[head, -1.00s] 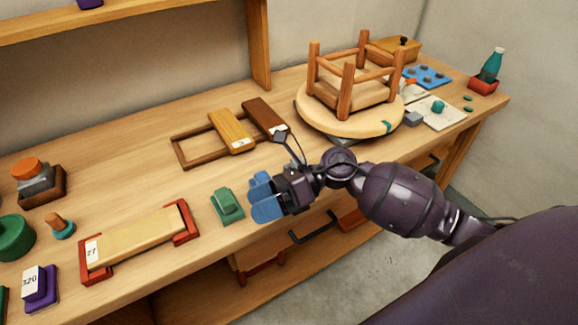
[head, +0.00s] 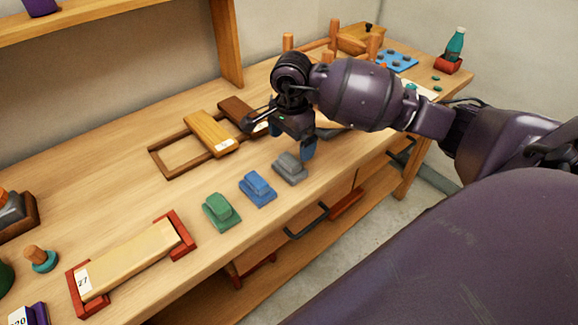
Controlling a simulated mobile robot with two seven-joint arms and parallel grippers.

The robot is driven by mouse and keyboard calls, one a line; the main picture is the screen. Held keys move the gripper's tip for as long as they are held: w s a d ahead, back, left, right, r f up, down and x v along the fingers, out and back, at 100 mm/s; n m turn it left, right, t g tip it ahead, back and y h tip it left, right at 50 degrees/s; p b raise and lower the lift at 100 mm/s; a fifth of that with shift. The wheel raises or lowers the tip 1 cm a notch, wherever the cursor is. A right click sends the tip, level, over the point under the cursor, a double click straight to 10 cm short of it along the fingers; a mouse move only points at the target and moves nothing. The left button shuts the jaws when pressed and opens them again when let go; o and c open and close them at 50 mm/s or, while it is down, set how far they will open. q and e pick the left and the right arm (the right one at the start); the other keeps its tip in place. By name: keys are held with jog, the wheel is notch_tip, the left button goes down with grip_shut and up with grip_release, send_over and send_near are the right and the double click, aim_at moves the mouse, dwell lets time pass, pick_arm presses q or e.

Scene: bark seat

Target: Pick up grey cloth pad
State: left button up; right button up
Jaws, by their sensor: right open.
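The grey cloth pad (head: 290,168) lies on the workbench, at the right end of a short row beside a blue pad (head: 257,188) and a green pad (head: 220,211). It looks like a smaller grey piece on a wider grey base. My right gripper (head: 294,142) hangs just above and behind the grey pad, pointing down. It is open with nothing between its fingers. One blue-grey fingertip shows clearly; the other is hard to make out. A gap to the pad seems to remain, but contact is hard to judge. My left gripper is out of view.
A long tan block in a red holder (head: 125,262) lies at front left. The bench's front edge is close to the pads.

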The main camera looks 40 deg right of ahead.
aim_at(290, 159)
jog(key=shift+a+f, duration=0.15)
jog(key=shift+f, duration=1.85)
jog(key=shift+a+f, duration=0.1)
jog(key=shift+f, duration=1.9)
jog(key=c, duration=0.7)
